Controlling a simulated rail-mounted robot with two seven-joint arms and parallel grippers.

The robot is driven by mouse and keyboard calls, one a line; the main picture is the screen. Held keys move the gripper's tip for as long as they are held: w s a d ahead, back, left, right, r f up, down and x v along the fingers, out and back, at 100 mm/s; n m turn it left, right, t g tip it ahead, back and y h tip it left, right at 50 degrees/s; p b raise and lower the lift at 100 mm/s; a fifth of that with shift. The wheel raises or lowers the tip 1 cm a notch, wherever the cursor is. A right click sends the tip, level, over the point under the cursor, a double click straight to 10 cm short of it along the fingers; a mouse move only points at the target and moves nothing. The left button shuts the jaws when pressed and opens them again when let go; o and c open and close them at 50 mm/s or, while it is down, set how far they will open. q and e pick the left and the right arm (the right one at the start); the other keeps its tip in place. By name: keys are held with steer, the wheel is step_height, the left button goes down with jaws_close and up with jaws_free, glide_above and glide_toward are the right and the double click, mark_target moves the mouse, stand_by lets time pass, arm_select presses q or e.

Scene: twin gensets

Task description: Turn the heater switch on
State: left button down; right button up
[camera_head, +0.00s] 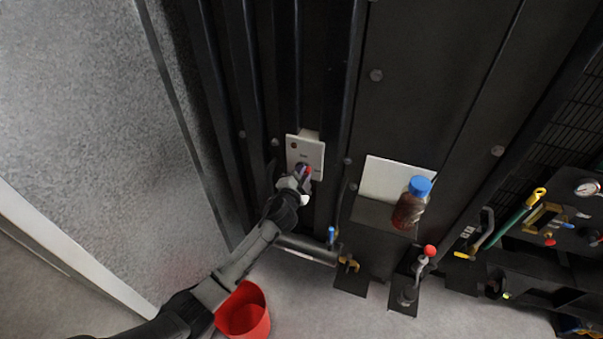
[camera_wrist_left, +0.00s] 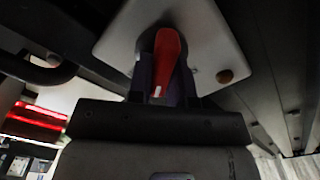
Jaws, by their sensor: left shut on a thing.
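My left gripper (camera_head: 303,174) is at the lower part of the panel. In the left wrist view the left gripper (camera_wrist_left: 164,82) has its fingers on both sides of the red knob, shut on it. The fingers partly hide the knob in the head view. My right gripper is not in view.
A red bucket (camera_head: 243,312) stands on the floor below my left arm. To the right are a brown bottle with a blue cap (camera_head: 411,203) on a shelf, a red-knobbed lever (camera_head: 429,251) and a pressure gauge (camera_head: 586,188). Vertical pipes flank the panel.

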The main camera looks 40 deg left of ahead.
arm_select(q)
steer(key=m, duration=0.5)
steer(key=shift+f+m, duration=0.15)
steer(key=shift+m, duration=0.15)
steer(key=shift+m+p, duration=0.3)
steer(key=shift+m, duration=0.4)
steer(key=shift+f, duration=0.1)
steer(key=c, duration=1)
jaws_free()
steer(key=shift+c, duration=0.2)
steer(key=b+v, duration=0.1)
steer(key=v, duration=1.3)
steer(key=shift+w, duration=0.1)
